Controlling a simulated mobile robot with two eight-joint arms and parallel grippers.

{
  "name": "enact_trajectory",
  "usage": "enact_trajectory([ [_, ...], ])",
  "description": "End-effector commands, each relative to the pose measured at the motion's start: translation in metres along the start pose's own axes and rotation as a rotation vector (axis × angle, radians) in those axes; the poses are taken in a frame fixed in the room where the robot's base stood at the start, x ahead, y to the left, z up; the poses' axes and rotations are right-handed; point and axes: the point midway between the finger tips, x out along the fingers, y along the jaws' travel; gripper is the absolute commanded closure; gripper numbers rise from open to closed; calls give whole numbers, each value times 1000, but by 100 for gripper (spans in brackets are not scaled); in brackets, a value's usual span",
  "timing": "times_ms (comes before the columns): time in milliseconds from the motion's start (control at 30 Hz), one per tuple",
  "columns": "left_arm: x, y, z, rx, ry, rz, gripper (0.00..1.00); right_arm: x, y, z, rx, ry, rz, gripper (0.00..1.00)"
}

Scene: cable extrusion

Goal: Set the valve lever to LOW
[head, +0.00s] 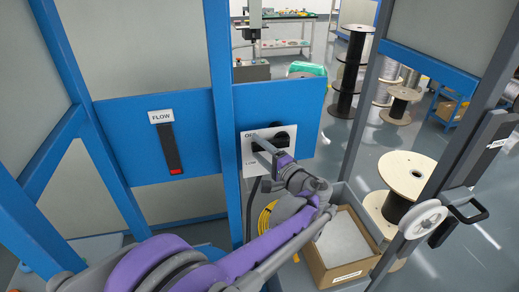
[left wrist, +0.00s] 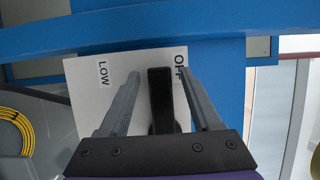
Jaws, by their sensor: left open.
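The black valve lever (head: 283,138) sits on a white plate (head: 245,152) on the blue panel in the head view. The plate is marked OFF at the top and LOW below. My left gripper (head: 264,146) is at the plate and partly covers the lever and the labels. In the left wrist view, the lever (left wrist: 160,105) stands between the two open fingers of my left gripper (left wrist: 157,72), with a gap visible on the left. The lever's far end is beside the OFF label (left wrist: 180,68). The LOW label (left wrist: 103,72) is farther left. My right gripper is not in view.
A FLOW gauge (head: 170,148) with a red bottom is on the panel at left. Blue frame posts (head: 222,100) stand close to my left arm. A cardboard box (head: 340,247), yellow cable (head: 266,218) and a wooden spool (head: 407,175) lie below and right.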

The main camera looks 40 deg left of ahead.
Motion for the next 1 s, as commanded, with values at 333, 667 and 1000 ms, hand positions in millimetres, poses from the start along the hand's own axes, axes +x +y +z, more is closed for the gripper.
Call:
enact_trajectory([
  [333, 0, 0, 0, 0, 0, 0, 66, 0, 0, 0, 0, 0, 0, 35],
  [667, 0, 0, 0, 0, 0, 0, 100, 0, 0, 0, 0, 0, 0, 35],
  [1000, 0, 0, 0, 0, 0, 0, 100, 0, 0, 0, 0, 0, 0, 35],
])
